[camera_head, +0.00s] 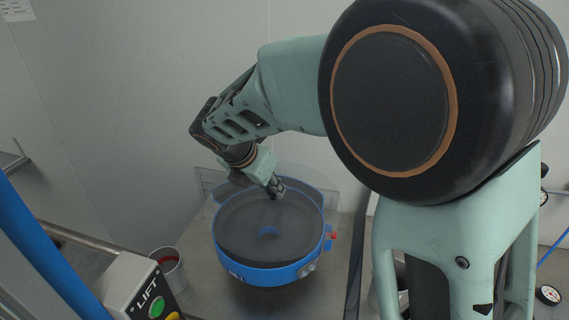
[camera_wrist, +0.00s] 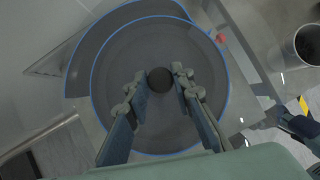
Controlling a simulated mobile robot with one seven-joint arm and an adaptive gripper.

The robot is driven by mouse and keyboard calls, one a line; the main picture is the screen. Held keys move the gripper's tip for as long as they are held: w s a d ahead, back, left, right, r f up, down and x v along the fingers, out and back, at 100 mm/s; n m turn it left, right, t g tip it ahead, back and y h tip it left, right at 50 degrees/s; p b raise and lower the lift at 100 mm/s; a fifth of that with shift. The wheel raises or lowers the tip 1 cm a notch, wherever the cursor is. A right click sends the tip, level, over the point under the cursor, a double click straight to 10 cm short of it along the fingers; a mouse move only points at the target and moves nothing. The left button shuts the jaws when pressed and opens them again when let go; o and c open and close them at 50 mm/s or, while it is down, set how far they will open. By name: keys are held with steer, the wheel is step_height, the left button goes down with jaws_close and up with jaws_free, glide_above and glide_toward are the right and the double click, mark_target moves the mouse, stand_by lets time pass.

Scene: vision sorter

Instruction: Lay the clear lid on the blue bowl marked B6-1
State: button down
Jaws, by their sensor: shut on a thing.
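The blue bowl (camera_head: 272,274) stands on a metal table in the head view, with a dark interior and a small white marking on its front that I cannot read. The clear lid (camera_wrist: 118,70) shows in the wrist view as a see-through grey disc with a thin blue-looking edge and a dark round knob (camera_wrist: 160,80) at its middle. My gripper (camera_wrist: 160,88) has its fingers on either side of the knob and is shut on it. In the head view my gripper (camera_head: 274,191) is over the bowl's far part. I cannot tell whether lid and rim touch.
A metal table (camera_head: 205,247) carries the bowl. A pale cup with red inside (camera_head: 168,268) stands at left, near a LIFT button box (camera_head: 146,296). A red fitting (camera_head: 332,236) sits at the bowl's right side. A grey container (camera_wrist: 306,43) is at right in the wrist view.

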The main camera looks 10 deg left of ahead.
mark_target(262, 196)
steer(key=f, duration=0.1)
steer(key=w+a+f+b, duration=0.1)
steer(key=w+f, duration=0.1)
steer(key=shift+w+a+f+b, duration=0.15)
steer(key=shift+a+f+b, duration=0.15)
steer(key=shift+a+b, duration=0.1)
steer(key=f+b, duration=0.2)
steer(key=shift+w+a+f, duration=0.15)
steer(key=shift+w+f, duration=0.05)
steer(key=shift+f, duration=0.2)
steer(key=shift+f+b, duration=0.3)
steer(key=shift+b, duration=0.4)
steer(key=shift+f, duration=0.6)
steer(key=c, duration=1.7)
jaws_free()
steer(key=shift+s, duration=0.1)
